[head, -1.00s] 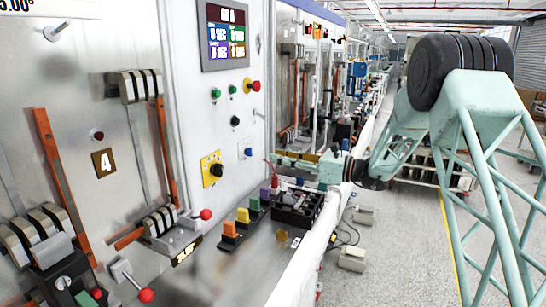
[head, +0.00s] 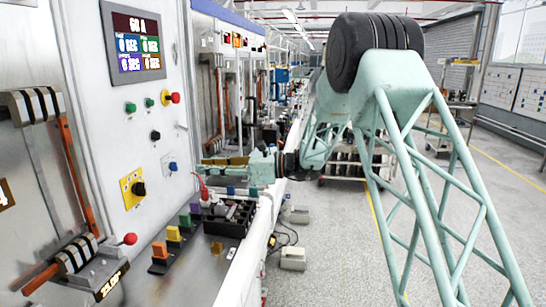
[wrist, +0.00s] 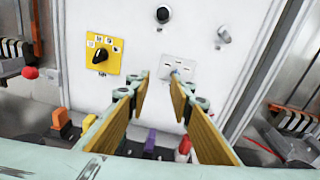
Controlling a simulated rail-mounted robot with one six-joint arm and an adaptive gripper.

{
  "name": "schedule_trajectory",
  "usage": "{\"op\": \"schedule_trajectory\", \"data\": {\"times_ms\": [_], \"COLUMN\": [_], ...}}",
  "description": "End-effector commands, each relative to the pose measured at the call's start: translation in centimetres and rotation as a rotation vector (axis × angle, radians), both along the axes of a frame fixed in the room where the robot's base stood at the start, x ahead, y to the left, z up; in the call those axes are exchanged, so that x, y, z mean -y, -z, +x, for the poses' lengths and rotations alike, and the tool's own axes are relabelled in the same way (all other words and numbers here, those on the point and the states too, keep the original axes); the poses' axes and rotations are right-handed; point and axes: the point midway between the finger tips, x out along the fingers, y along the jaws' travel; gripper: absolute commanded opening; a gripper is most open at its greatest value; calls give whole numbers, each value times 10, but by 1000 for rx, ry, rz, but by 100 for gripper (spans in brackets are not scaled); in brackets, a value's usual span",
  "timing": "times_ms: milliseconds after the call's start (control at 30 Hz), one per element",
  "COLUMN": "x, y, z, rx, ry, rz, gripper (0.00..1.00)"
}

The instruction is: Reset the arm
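My gripper (wrist: 159,95) is open and empty in the wrist view, its two wood-coloured finger pads apart, pointing at the white control panel (wrist: 210,30). In the head view, my gripper (head: 212,164) is small and seen from the side, at the end of my pale green arm, above the bench. My arm (head: 400,110) reaches from the right side of the picture toward the panel. Between the fingertips in the wrist view is a small plate with a blue knob (wrist: 176,71). Whether a fingertip touches the panel cannot be told.
A yellow rotary switch (head: 133,189) and a display screen (head: 136,46) are on the panel. Orange, yellow, green and purple blocks and a black tray (head: 231,217) sit on the bench below. A red-knobbed lever (head: 130,239) sticks out at left.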

Motion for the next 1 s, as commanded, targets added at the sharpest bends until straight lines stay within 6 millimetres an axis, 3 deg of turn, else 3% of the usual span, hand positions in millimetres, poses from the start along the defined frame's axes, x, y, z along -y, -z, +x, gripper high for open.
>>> {"op": "schedule_trajectory", "data": {"times_ms": [400,1000], "x": [24,74], "y": [-36,-66], "z": [-74,-181], "rx": [141,348], "ry": [-95,-233], "rz": [-153,-375], "gripper": [20,20]}}
